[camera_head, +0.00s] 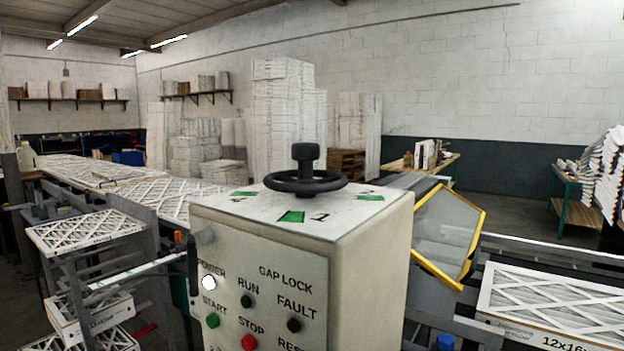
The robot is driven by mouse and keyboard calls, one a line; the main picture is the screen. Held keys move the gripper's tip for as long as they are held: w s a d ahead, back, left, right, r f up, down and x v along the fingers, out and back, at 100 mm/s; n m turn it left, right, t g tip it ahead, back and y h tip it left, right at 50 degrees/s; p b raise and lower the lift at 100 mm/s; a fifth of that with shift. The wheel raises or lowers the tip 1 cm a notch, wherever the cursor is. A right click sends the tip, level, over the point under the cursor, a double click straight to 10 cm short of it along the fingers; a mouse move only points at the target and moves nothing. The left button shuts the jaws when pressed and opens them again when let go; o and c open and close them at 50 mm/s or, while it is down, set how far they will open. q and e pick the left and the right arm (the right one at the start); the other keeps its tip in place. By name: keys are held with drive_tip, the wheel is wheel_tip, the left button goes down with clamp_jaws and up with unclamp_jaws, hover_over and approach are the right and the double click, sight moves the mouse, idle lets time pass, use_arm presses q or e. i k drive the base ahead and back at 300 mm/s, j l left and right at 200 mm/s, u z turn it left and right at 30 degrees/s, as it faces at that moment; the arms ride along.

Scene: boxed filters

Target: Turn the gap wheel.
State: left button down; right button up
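The gap wheel (291,184) is a black handwheel with a raised centre knob. It lies flat on top of a pale control cabinet (368,280). Green marks (291,216) and numerals are printed on the cabinet top around the wheel. The cabinet front has labels including GAP LOCK, RUN, FAULT, START and STOP, with a lit white lamp, a green button and a red button. Neither of my grippers shows in the head view, and nothing touches the wheel.
Boxed filters lie on a conveyor (118,178) at the left and on a rack (85,232) beside the cabinet. A yellow-framed clear guard (446,236) stands close to the cabinet's right. Another boxed filter (550,300) lies at the lower right. The space above the wheel is clear.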

sight(306, 186)
drive_tip(key=z, duration=1.25)
drive_tip(key=u, duration=1.45)
drive_tip(key=i+j+z, duration=0.15)
drive_tip(key=j+z, duration=0.3)
drive_tip(key=i+j+z, duration=0.1)
drive_tip(key=j+z, duration=0.75)
drive_tip(key=j, duration=0.2)
